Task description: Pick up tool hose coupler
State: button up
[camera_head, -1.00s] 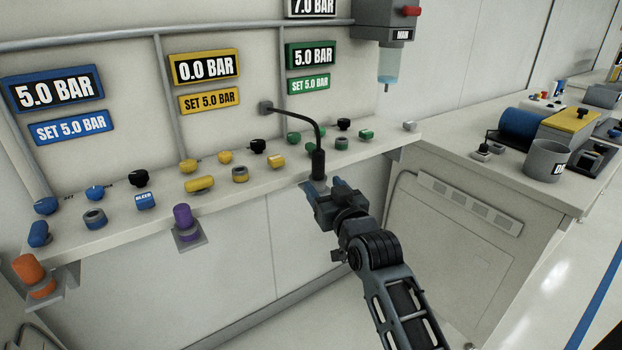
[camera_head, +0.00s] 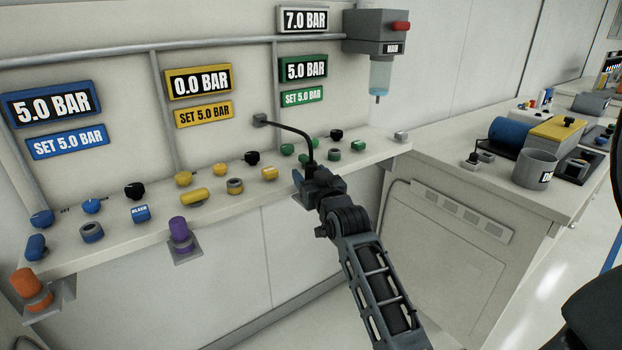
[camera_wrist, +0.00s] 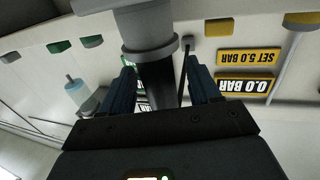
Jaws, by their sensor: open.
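The tool hose coupler is a dark upright cylinder on the end of a bent black hose (camera_head: 290,127), at the front edge of the shelf. In the head view my gripper (camera_head: 307,176) is at the coupler and hides most of it. In the wrist view, which is upside down, the dark coupler body (camera_wrist: 157,80) stands between the two blue fingers of my gripper (camera_wrist: 162,82). The fingers are open, one on each side, with narrow gaps visible. A grey collar (camera_wrist: 150,50) shows at the coupler's lower end; whether it belongs to the coupler or its holder I cannot tell.
The shelf (camera_head: 225,210) carries several blue, yellow, green and black knobs close by. A purple cylinder (camera_head: 181,232) and an orange one (camera_head: 28,283) sit in front-edge holders to the left. A bench with a grey pot (camera_head: 534,168) stands at right.

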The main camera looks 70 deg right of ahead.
jog(key=shift+c, duration=0.3)
jog(key=c, duration=1)
jog(key=shift+c, duration=0.2)
